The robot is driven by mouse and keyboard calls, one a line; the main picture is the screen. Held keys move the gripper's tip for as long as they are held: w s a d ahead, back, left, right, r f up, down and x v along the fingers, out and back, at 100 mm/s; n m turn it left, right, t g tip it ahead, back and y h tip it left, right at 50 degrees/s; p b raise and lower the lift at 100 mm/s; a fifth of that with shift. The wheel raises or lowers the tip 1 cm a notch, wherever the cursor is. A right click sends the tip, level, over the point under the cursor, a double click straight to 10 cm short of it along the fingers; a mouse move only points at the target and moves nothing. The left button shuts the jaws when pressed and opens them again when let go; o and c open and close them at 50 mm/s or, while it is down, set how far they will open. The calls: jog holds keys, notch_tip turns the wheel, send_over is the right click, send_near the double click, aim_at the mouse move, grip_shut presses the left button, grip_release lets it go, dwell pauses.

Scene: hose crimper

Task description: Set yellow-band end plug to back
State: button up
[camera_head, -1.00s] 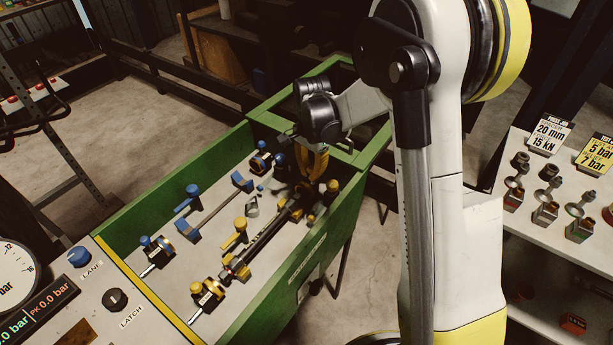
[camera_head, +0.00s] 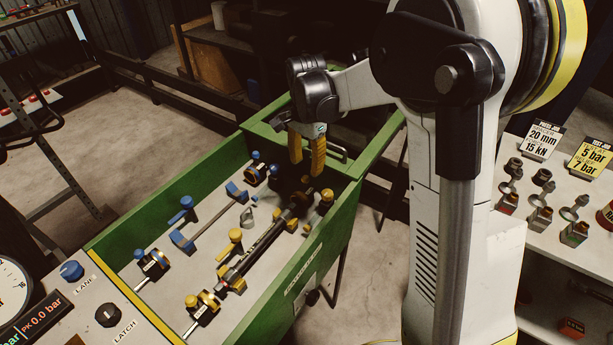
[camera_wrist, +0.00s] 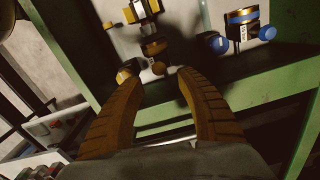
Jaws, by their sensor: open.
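The yellow-band fitting at the back end of the near lane (camera_head: 301,198) sits in the green-walled bench, partly shadowed below my gripper. Another yellow-band plug (camera_head: 207,301) is at the front end of the same lane, with a dark hose (camera_head: 258,248) between. My gripper (camera_head: 307,170) is open and empty, pointing down above the back end. Its yellow fingers also show in the wrist view (camera_wrist: 157,85), apart from the parts. Exact plug seating is unclear.
The blue lane runs beside it, with a blue-band plug at its front (camera_head: 153,264) and another at the back (camera_head: 258,172). Yellow knobs (camera_head: 327,196) stand near my fingers. The green bench wall (camera_head: 318,258) borders the lanes. A parts shelf (camera_head: 558,242) stands right.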

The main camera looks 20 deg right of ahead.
notch_tip(320, 180, up, 5)
jog(key=shift+r, duration=0.1)
dwell(0.4)
jog(key=s+a+r+n+t, duration=0.2)
jog(key=s+r+n+t, duration=0.35)
jog(key=s, duration=0.75)
jog(key=s+n+t, duration=0.1)
jog(key=s+n, duration=0.6)
jog(key=s, duration=0.2)
jog(key=shift+a+f+t, duration=0.35)
jog(key=shift+a+f, duration=0.05)
jog(key=shift+f, duration=0.05)
